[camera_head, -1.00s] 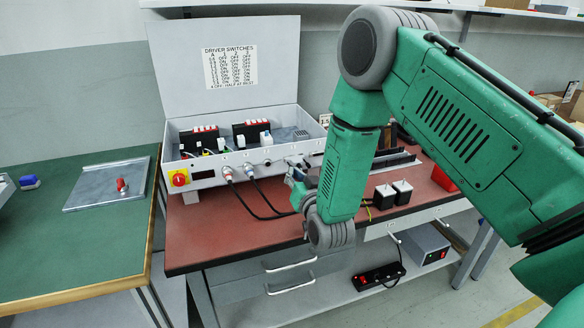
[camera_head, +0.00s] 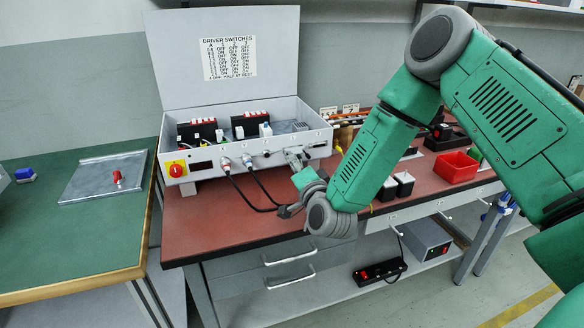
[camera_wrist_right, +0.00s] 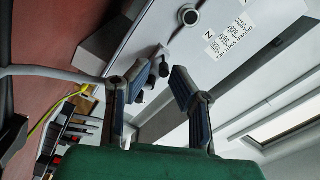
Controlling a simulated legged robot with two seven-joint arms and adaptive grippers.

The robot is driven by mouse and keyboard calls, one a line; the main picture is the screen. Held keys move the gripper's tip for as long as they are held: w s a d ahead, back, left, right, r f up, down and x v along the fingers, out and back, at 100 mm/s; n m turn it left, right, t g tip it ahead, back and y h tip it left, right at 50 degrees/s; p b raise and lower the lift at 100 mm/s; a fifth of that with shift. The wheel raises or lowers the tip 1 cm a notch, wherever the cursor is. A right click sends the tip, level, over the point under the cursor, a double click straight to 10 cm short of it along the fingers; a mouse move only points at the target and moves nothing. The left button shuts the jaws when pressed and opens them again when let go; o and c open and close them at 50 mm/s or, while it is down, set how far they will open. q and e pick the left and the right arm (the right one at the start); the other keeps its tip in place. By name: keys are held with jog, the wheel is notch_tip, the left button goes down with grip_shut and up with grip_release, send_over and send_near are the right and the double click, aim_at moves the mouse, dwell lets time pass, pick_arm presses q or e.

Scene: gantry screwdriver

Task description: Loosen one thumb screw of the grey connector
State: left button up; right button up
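My right gripper (camera_head: 300,160) is at the front face of the open grey control box (camera_head: 215,171), right of two plugged-in round connectors. In the right wrist view its two blue-padded fingers (camera_wrist_right: 162,82) stand apart, with a clear gap between the tips. A small dark knob (camera_wrist_right: 164,69) on the box face shows in that gap; it looks like a thumb screw, but I cannot tell if either finger touches it. The grey connector's body is mostly hidden by the gripper. My left gripper is out of view.
A yellow and red rotary switch (camera_head: 177,169) is on the box's left front. Black cables (camera_head: 240,194) hang onto the red-brown bench (camera_head: 215,235). A red bin (camera_head: 456,167) and two small black-and-white blocks are to the right. The bench's front left is clear.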

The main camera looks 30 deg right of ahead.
jog(key=m+b, duration=0.1)
jog(key=m, duration=0.1)
jog(key=m+b, duration=0.2)
jog(key=m, duration=0.1)
jog(key=m+b, duration=0.2)
jog(key=m, duration=0.1)
jog(key=shift+f, duration=0.25)
jog(key=m+b, duration=0.1)
jog(key=m, duration=0.1)
jog(key=shift+r+m+b, duration=0.2)
jog(key=shift+m+b, duration=0.1)
jog(key=shift+b, duration=0.05)
jog(key=m+b, duration=0.8)
jog(key=shift+f, duration=0.2)
jog(key=shift+r+m+b, duration=0.2)
jog(key=shift+m+b, duration=0.35)
jog(key=shift+m, duration=0.15)
jog(key=shift+r, duration=0.15)
grip_shut()
jog(key=shift+a, duration=0.1)
